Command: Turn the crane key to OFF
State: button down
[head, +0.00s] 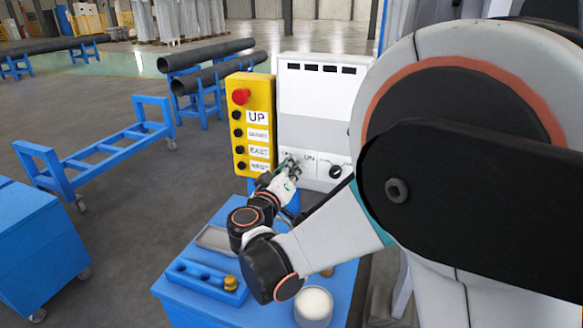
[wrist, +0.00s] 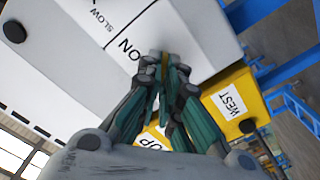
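The white control box (head: 316,104) stands upright behind the blue cart, with OFF and ON labels on its lower front. My gripper (head: 292,166) is at that front, between the two labels, and covers the key there. In the wrist view my gripper (wrist: 163,72) has its fingertips drawn together at the box face, beside the ON label (wrist: 130,50). A small grey and brass-coloured piece, apparently the crane key (wrist: 156,58), shows between the tips. Most of it is hidden by the fingers, so its exact angle cannot be told.
A yellow button box (head: 254,125) with a red button is close left of the white box. A black knob (head: 335,171) sits right of the ON label. A blue cart (head: 185,290) below carries a tray, a blue block and a white cup (head: 314,307).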

jog(key=shift+n, duration=0.7)
jog(key=c, duration=1.8)
grip_release()
jog(key=shift+a, duration=0.1)
jog(key=v, duration=1.2)
